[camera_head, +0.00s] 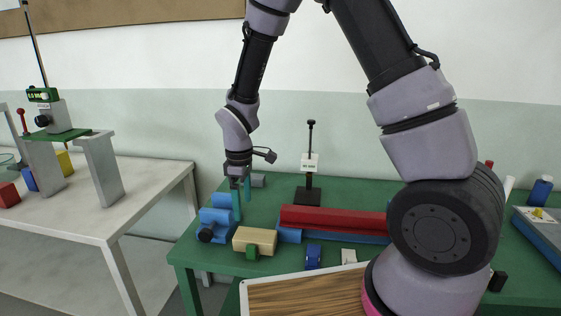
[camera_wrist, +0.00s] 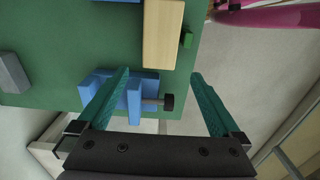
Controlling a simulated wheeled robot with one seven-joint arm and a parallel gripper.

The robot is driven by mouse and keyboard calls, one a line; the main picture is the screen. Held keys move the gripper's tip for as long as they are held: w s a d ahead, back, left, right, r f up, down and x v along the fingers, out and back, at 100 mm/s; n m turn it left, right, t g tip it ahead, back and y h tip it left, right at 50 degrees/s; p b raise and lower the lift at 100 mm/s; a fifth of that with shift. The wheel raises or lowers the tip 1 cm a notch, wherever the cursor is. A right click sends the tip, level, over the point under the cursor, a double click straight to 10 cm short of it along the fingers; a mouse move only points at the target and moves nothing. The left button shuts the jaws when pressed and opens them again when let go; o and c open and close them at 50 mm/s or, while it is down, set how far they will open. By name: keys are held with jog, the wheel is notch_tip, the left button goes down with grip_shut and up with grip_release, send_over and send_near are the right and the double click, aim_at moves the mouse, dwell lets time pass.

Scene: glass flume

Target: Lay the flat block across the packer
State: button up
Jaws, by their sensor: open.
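A pale wooden block (camera_head: 255,239) lies on the green table near its front left edge; it also shows at the top of the wrist view (camera_wrist: 163,33). A grey block (camera_head: 258,180) lies farther back, and it shows at the left of the wrist view (camera_wrist: 13,73). I cannot tell for sure which pieces are the flat block and the packer. My gripper (camera_head: 242,209) is open and empty, pointing down near the blue vise-like holder (camera_head: 216,222). In the wrist view my gripper (camera_wrist: 159,75) has one finger covering part of the holder (camera_wrist: 135,95).
A small green block (camera_head: 252,252) touches the wooden block. A long red bar (camera_head: 335,219) lies behind, on a blue base. A black stand (camera_head: 309,194) rises at the back. A wooden-topped board (camera_head: 300,297) is in front. A white table (camera_head: 90,215) stands left, across a gap.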

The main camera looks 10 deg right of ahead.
jog(key=d+r+m+t+y, duration=0.1)
jog(key=d+r+m, duration=0.4)
jog(key=r, duration=0.4)
jog(key=d+r+m+t+y, duration=0.1)
jog(key=d+r+m+t, duration=0.15)
jog(key=d+r, duration=0.55)
jog(key=s+d+r+m+t, duration=0.2)
jog(key=s+d+r+m, duration=0.3)
jog(key=s+r, duration=0.1)
jog(key=s+d+r+m+t, duration=0.1)
jog(key=s+d+r+m, duration=0.3)
jog(key=r, duration=0.5)
jog(key=shift+s+d+r+m+t, duration=0.35)
jog(key=shift+s+m, duration=0.5)
jog(key=shift+s, duration=0.3)
